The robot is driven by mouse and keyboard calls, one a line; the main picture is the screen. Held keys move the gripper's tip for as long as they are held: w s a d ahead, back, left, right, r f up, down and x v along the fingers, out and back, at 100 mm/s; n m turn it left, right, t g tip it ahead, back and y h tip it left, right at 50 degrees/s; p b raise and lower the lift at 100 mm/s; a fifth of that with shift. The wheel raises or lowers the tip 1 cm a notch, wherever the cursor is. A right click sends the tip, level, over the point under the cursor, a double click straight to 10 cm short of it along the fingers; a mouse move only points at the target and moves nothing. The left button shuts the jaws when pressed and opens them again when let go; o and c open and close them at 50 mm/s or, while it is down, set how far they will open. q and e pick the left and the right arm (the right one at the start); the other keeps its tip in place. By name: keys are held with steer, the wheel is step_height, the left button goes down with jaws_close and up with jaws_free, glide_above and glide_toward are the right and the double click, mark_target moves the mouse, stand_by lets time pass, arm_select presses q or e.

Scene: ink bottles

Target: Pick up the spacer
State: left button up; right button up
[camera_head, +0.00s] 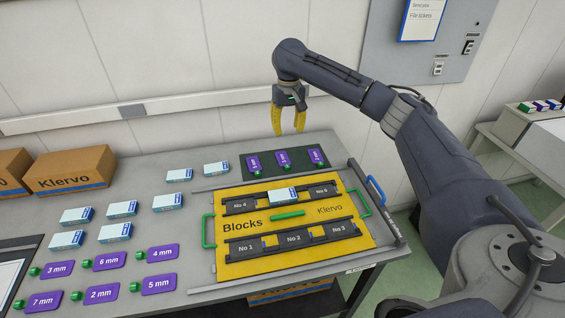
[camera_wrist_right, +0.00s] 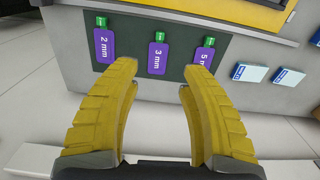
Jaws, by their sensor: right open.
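The spacers appear to be purple plates with green knobs and mm labels. Three lie on a dark green mat (camera_head: 270,173) at the table's back: the left one (camera_head: 254,164), the middle one (camera_head: 284,160) and the right one (camera_head: 317,157). In the right wrist view they read 2 mm (camera_wrist_right: 104,46), 3 mm (camera_wrist_right: 158,59) and 5 (camera_wrist_right: 198,58), the last partly hidden by a finger. My right gripper (camera_head: 288,129) is open and empty above and behind the mat. The wrist view shows its yellow fingers (camera_wrist_right: 158,72) apart, with the 3 mm plate between and beyond them. My left gripper is out of view.
Several more purple plates, such as 6 mm (camera_head: 109,261), lie at the front left. A yellow Blocks board (camera_head: 290,225) with dark slots bears one white-and-blue box (camera_head: 282,195). More such boxes (camera_head: 168,201) stand left. Cardboard boxes (camera_head: 72,171) are at the far left.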

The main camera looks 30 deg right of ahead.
glide_toward(287, 165)
step_height(287, 165, down, 5)
steer(key=shift+s+a+f, duration=0.1)
steer(key=shift+s+a, duration=0.05)
steer(key=shift+f, duration=2.35)
jaws_close()
